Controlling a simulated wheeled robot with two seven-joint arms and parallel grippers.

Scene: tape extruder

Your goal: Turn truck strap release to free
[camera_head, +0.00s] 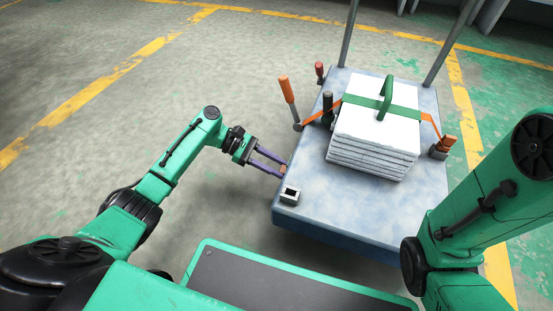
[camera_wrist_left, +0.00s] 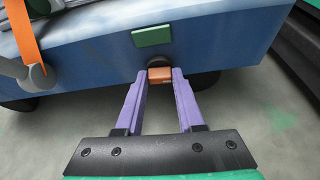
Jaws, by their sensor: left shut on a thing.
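The truck (camera_head: 310,205) is a blue flat cart. Its near-left side also shows in the left wrist view (camera_wrist_left: 215,50). A small orange-brown block-shaped knob (camera_wrist_left: 160,75) sticks out of that side, below a green plate (camera_wrist_left: 152,36). My left gripper (camera_head: 284,168) is at this side, its purple fingers shut on the knob; it also shows in the left wrist view (camera_wrist_left: 163,78).
An orange-handled lever (camera_head: 287,90), a red-handled one (camera_head: 319,72) and a black one (camera_head: 327,105) stand at the truck's left edge. An orange knob (camera_head: 448,141) is at the right edge. The floor to the left is clear.

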